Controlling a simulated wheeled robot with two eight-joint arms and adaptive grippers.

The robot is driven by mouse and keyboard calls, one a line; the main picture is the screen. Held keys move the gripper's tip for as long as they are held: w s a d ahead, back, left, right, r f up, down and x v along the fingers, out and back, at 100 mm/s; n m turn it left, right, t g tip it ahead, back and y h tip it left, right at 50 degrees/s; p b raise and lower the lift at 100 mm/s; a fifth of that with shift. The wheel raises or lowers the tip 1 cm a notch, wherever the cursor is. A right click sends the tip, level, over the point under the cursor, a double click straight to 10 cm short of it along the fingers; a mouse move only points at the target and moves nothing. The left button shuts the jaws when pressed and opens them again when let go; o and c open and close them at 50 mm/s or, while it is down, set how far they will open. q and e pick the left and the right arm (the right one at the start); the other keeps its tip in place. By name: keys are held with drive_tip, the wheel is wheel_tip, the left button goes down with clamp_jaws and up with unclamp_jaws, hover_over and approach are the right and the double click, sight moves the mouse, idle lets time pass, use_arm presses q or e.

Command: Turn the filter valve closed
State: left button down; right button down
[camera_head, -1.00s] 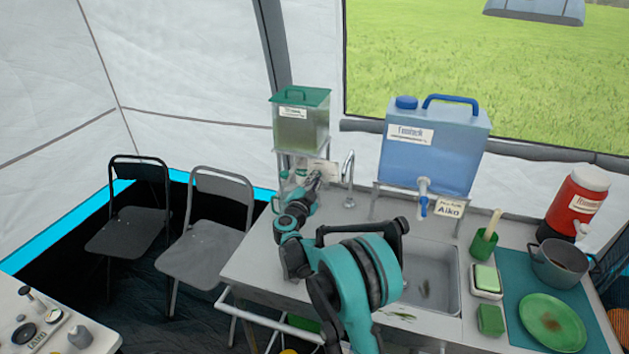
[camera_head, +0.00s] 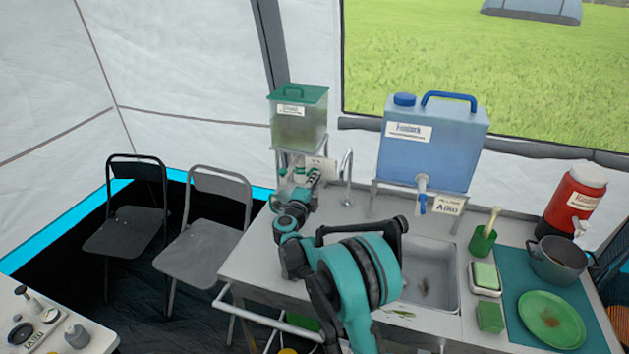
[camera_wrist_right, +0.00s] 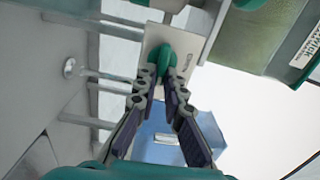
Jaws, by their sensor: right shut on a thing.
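The filter tank (camera_head: 299,122) is a clear box of greenish water with a green lid, on a stand at the back left of the counter. In the right wrist view, the green filter valve (camera_wrist_right: 161,64) sits in front of a pale labelled plate (camera_wrist_right: 182,50). My right gripper (camera_wrist_right: 160,78) is shut on the valve, its two fingertips on either side of it. In the head view my right gripper (camera_head: 314,176) is small beneath the tank, and the arm hides much of the valve area. My left gripper is not in view.
A tap (camera_head: 347,175) stands just right of the gripper. A blue water container (camera_head: 434,150) sits on a stand further right, behind the sink (camera_head: 427,280). A pot (camera_head: 560,262) and green plate (camera_head: 551,319) are at the right.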

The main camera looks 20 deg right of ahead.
drive_tip(key=shift+m, duration=0.3)
drive_tip(key=c, duration=1.6)
unclamp_jaws()
drive_tip(key=v, duration=1.2)
